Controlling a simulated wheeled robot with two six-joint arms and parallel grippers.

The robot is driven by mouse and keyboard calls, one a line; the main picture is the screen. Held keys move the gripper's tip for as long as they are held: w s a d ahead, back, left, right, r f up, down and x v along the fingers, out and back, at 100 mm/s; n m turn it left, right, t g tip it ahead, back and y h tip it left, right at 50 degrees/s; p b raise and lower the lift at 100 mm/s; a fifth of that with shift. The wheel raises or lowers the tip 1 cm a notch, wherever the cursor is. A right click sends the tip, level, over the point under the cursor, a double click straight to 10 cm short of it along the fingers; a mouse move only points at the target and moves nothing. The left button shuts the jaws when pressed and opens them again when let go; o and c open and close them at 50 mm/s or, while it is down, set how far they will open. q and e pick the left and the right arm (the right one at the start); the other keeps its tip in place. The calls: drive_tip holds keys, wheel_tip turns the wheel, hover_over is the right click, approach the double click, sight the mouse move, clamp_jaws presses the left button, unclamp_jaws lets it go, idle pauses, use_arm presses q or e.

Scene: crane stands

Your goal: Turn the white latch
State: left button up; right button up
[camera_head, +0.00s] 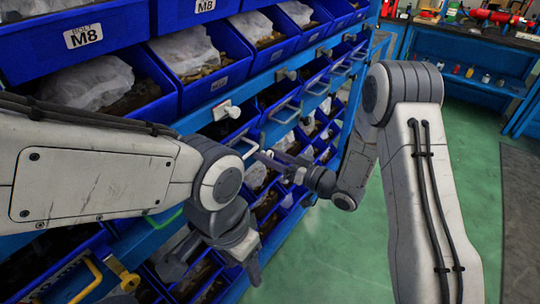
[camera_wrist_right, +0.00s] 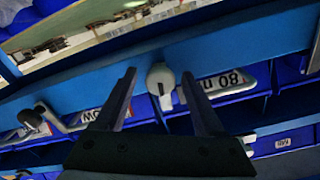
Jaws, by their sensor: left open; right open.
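A pale, whitish latch (camera_wrist_right: 161,80) with a round knob and short downward tab sits on a blue rail in the right wrist view. My right gripper (camera_wrist_right: 159,74) is open, with one finger on each side of the latch; I cannot tell whether either touches it. In the head view my right gripper (camera_head: 273,160) reaches left to the rack front, and I cannot clearly make out this latch there. Another white latch (camera_head: 226,111) shows on a higher rail. My left gripper (camera_head: 213,270) is open and empty, pointing down, low in front of the rack.
Blue bins (camera_head: 207,88) with bagged parts fill the rack. Metal handles (camera_head: 285,113) stick out from its front, and a yellow handle (camera_head: 88,280) is at lower left. A dark latch (camera_wrist_right: 34,121) is left of the gripper. Green floor (camera_head: 310,255) is clear at right.

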drive_tip(key=v, duration=1)
drive_tip(key=shift+d, duration=0.15)
drive_tip(key=w+a+f+n+g+h, duration=0.1)
drive_tip(key=w+a+n+g+h, duration=0.15)
drive_tip(key=h, duration=0.55)
drive_tip(key=s+a+r+m+g+h, duration=0.1)
drive_tip(key=s+r+g+h, duration=0.25)
drive_tip(key=s, duration=1.15)
drive_tip(key=s+r+g+h, duration=0.2)
drive_tip(key=s+g, duration=0.3)
drive_tip(key=s, duration=1)
wheel_tip(320, 180, up, 13)
drive_tip(key=w+p, duration=0.1)
drive_tip(key=p, duration=1.1)
drive_tip(key=shift+f+p, duration=0.2)
drive_tip(key=shift+p, duration=0.15)
drive_tip(key=shift+w+m, duration=0.1)
drive_tip(key=shift+m, duration=0.15)
